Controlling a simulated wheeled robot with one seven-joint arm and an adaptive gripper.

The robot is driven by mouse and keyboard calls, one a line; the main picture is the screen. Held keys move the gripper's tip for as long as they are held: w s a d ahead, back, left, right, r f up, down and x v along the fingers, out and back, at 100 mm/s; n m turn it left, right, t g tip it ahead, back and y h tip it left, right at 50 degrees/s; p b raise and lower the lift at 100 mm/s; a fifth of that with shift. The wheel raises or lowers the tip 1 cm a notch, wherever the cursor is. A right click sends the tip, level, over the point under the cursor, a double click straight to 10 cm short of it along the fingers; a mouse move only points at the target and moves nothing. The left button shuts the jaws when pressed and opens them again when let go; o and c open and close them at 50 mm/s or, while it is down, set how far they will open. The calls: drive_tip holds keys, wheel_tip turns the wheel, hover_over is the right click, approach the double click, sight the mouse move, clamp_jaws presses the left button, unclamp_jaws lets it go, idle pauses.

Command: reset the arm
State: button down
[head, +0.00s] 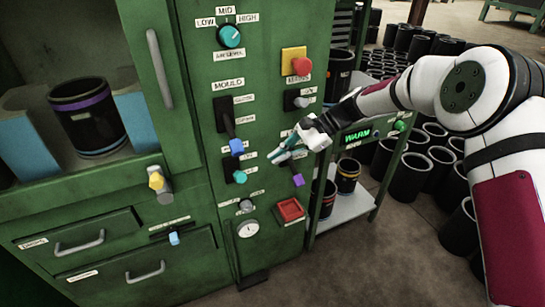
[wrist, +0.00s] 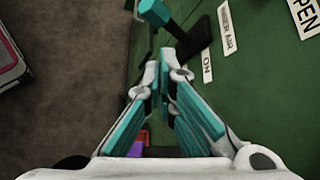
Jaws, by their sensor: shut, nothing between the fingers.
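My gripper (head: 287,151) is in front of the green machine's control panel (head: 215,75), at the lower middle of the head view. Its teal-padded fingers are together and hold nothing. In the wrist view my gripper (wrist: 164,75) also shows shut, close to the panel. A teal-ended lever (wrist: 156,12) lies just beyond the fingertips there. My white and dark red arm reaches in from the right of the head view.
The panel carries a blue-tipped mould lever (head: 236,147), a teal dial (head: 231,36), a red button (head: 302,65) and a red square switch (head: 290,209). A display reading WARM (head: 357,135) stands right of the panel. Many black sleeves (head: 410,176) stand on the floor at right.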

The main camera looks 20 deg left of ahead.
drive_tip(key=shift+d+r, duration=0.1)
drive_tip(key=shift+d, duration=0.05)
idle(0.3)
drive_tip(key=s+d+r+n+t+h, duration=0.1)
drive_tip(key=s+d+r+h, duration=0.1)
drive_tip(key=s+d+r, duration=0.35)
drive_tip(key=s+d+r+n+t+h, duration=0.1)
drive_tip(key=s+d+r+n+t, duration=0.15)
drive_tip(key=d+r, duration=0.65)
drive_tip(key=s+d+r+n+t+h, duration=0.15)
drive_tip(key=s+d+r, duration=0.3)
drive_tip(key=d, duration=0.65)
drive_tip(key=s+d+f+t+h, duration=0.1)
drive_tip(key=s+d+f+h, duration=0.1)
drive_tip(key=s+d, duration=0.85)
drive_tip(key=s+d+f+t+h, duration=0.1)
drive_tip(key=s+d+h, duration=0.2)
drive_tip(key=s+d, duration=0.7)
wheel_tip(320, 180, up, 15)
drive_tip(key=s+a+n+t+p, duration=0.1)
drive_tip(key=s+a+t+p, duration=0.1)
drive_tip(key=p, duration=1.1)
drive_tip(key=shift+s+a+r+t+p, duration=0.2)
drive_tip(key=shift+s+a+t+p, duration=0.1)
drive_tip(key=shift+a+t+p, duration=0.15)
drive_tip(key=shift+y, duration=0.25)
